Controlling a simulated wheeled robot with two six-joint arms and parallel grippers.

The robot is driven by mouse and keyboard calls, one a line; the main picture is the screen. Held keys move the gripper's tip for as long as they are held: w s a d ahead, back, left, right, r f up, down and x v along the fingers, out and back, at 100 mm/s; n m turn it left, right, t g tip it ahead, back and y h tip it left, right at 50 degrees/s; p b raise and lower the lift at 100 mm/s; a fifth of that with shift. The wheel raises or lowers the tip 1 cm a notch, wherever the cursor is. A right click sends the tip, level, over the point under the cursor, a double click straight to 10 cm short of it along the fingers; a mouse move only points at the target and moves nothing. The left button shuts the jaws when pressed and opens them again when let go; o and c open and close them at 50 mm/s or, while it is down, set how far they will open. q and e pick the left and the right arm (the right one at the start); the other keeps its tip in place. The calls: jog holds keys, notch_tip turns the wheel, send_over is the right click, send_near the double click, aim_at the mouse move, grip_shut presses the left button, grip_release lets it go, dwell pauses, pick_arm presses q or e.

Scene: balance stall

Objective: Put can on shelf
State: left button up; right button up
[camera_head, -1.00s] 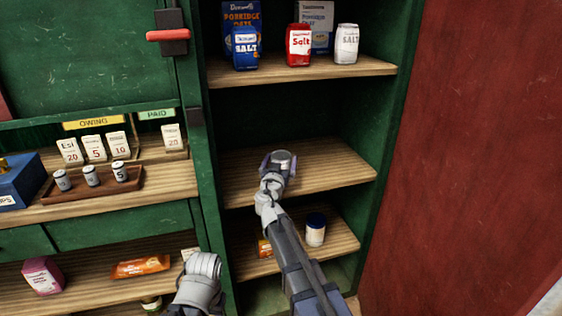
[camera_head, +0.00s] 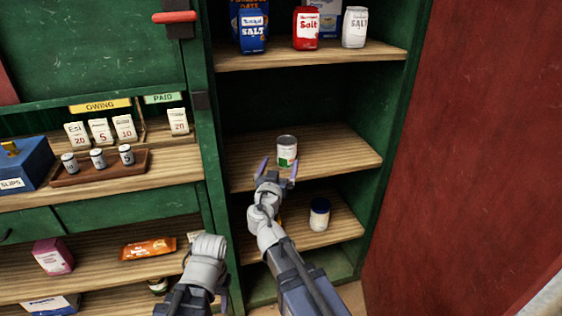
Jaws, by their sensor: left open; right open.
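A can (camera_head: 287,152) with a silver top and a white and green label stands upright on the middle shelf (camera_head: 335,160) of the green cabinet. My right gripper (camera_head: 278,172) is open just in front of the can, its two fingers spread apart and empty. My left gripper (camera_head: 222,298) is low at the bottom of the view, partly hidden behind its own wrist, and apart from the can.
Blue (camera_head: 253,32), red (camera_head: 306,28) and white (camera_head: 354,28) salt packs stand on the upper shelf. A white jar with a dark blue lid (camera_head: 319,215) stands on the lower shelf. A tray (camera_head: 130,168) of small weights is left. The middle shelf is clear around the can.

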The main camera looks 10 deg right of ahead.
jog(key=s+f+n+g, duration=0.1)
jog(key=s+f+g, duration=0.8)
jog(key=f, duration=0.4)
jog(key=s+a+f+n+g+y, duration=0.3)
jog(key=s+a, duration=0.3)
jog(key=s, duration=0.2)
jog(key=s+a+f+n+g+y, duration=0.3)
jog(key=s+a+f+n+g, duration=0.1)
jog(key=s, duration=0.5)
jog(key=shift+s+a+f+n+g, duration=0.25)
jog(key=shift+a+f+n+g, duration=0.15)
jog(key=shift+a+f, duration=0.5)
jog(key=shift+d, duration=0.1)
